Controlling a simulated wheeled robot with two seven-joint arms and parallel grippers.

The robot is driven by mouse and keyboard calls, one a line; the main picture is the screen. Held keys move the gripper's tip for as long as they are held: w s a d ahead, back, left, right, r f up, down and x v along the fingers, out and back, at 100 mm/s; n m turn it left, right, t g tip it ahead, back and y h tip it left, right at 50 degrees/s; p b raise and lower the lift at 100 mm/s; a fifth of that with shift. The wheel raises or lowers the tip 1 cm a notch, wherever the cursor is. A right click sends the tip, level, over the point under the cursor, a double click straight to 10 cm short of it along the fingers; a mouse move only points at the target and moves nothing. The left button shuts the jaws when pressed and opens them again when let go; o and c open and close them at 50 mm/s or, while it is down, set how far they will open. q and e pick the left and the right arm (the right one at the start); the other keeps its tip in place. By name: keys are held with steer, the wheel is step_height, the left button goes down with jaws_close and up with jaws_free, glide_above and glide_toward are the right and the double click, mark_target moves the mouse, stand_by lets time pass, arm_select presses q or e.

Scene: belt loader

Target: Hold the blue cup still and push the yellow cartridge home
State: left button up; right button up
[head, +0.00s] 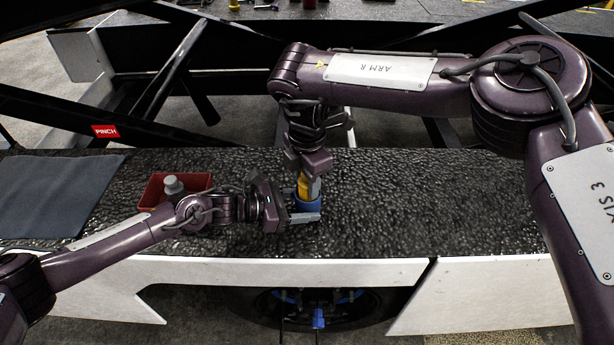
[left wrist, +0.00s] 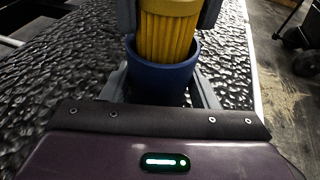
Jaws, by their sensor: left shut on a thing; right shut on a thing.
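The blue cup (head: 307,204) stands upright on the dark textured belt, in the middle of the head view. My left gripper (head: 303,211) is shut on it from the left, one finger on each side. In the left wrist view the cup (left wrist: 160,78) sits between the two grey fingers. The yellow cartridge (head: 304,186) is upright with its lower part inside the cup's mouth; its ribbed side (left wrist: 166,38) rises above the rim. My right gripper (head: 312,180) comes from above and is shut on the cartridge's upper part. The cartridge's lower end is hidden in the cup.
A red tray (head: 152,192) holding a grey bottle-like item (head: 174,186) stands on the belt to the left, behind my left arm. A grey-blue mat (head: 55,195) lies farther left. The belt (head: 440,205) right of the cup is clear. A white rail (head: 300,271) edges the front.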

steer(key=shift+s+f, duration=0.1)
steer(key=shift+f, duration=0.6)
stand_by(3.2)
steer(key=shift+r, duration=0.3)
stand_by(1.7)
steer(key=o, duration=1.2)
steer(key=shift+o, duration=0.2)
step_height(320, 180, up, 12)
